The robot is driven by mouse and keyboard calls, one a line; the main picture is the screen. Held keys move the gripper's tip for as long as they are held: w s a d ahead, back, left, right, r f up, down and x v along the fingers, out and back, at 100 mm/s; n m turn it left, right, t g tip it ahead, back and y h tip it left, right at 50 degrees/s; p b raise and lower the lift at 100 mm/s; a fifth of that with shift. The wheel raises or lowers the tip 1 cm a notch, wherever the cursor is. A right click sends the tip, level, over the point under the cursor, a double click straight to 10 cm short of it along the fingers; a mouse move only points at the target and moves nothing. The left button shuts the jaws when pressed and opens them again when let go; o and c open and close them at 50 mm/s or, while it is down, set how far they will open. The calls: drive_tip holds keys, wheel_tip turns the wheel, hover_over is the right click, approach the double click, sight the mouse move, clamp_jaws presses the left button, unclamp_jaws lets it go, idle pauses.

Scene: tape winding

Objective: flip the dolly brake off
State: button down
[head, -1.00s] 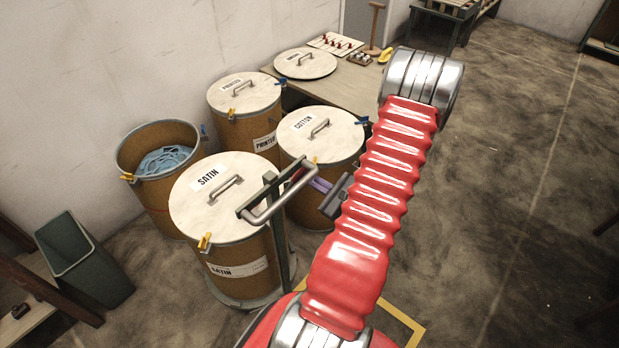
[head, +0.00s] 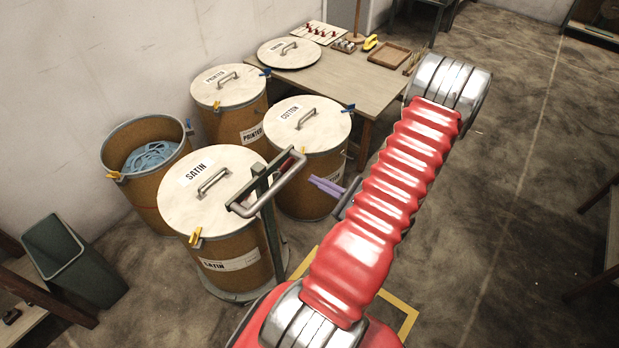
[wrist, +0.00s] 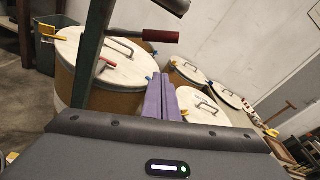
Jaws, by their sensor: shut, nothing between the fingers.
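The dolly stands under the SATIN drum (head: 212,190). Its green post (head: 270,240) rises in front of the drum to a grey bar handle (head: 288,183). In the wrist view the post (wrist: 90,55) is close at the left, and a lever with a red grip (wrist: 155,36) sticks out from it to the right. A smaller red-tipped part (wrist: 108,65) shows lower by the post. I cannot tell which is the brake. My gripper (head: 326,186) has purple fingers, shut and empty, right of the handle and apart from it. The fingers also show in the wrist view (wrist: 163,97), below the red grip.
The COTTON drum (head: 308,165), PRINTED drum (head: 232,120) and an open drum of blue tape (head: 150,165) stand close around. A table (head: 345,85) with small items is behind. A grey bin (head: 70,255) is at the left.

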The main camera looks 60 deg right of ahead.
drive_tip(key=shift+v, duration=1.1)
drive_tip(key=w+a+r+n+g+y, duration=0.1)
drive_tip(key=a+r+n+g+y, duration=0.2)
drive_tip(key=a+n+g+y, duration=1.15)
drive_tip(key=w+a+r+n+h, duration=0.1)
drive_tip(key=a+r+n+h, duration=0.2)
drive_tip(key=w+a+r+n+h, duration=0.1)
drive_tip(key=a+r+n+h, duration=0.2)
drive_tip(key=r, duration=0.1)
drive_tip(key=w+a+r+n+h, duration=0.2)
drive_tip(key=a+r+n+h, duration=0.1)
drive_tip(key=r, duration=0.1)
drive_tip(key=shift+w+a+n+g+h, duration=0.1)
drive_tip(key=shift+n+g+h, duration=0.25)
drive_tip(key=w+a+r+n+t, duration=0.2)
drive_tip(key=a+r+n, duration=0.3)
drive_tip(key=a+r, duration=0.2)
drive_tip(key=w+a+r+n+t+h, duration=0.1)
drive_tip(key=w+a+r+n+t, duration=0.1)
drive_tip(key=a+r+n, duration=0.2)
drive_tip(key=a+r, duration=0.3)
drive_tip(key=a, duration=0.2)
drive_tip(key=shift+w+n+t+h, duration=0.15)
drive_tip(key=shift+n+t+h, duration=0.15)
drive_tip(key=shift+n+t, duration=0.1)
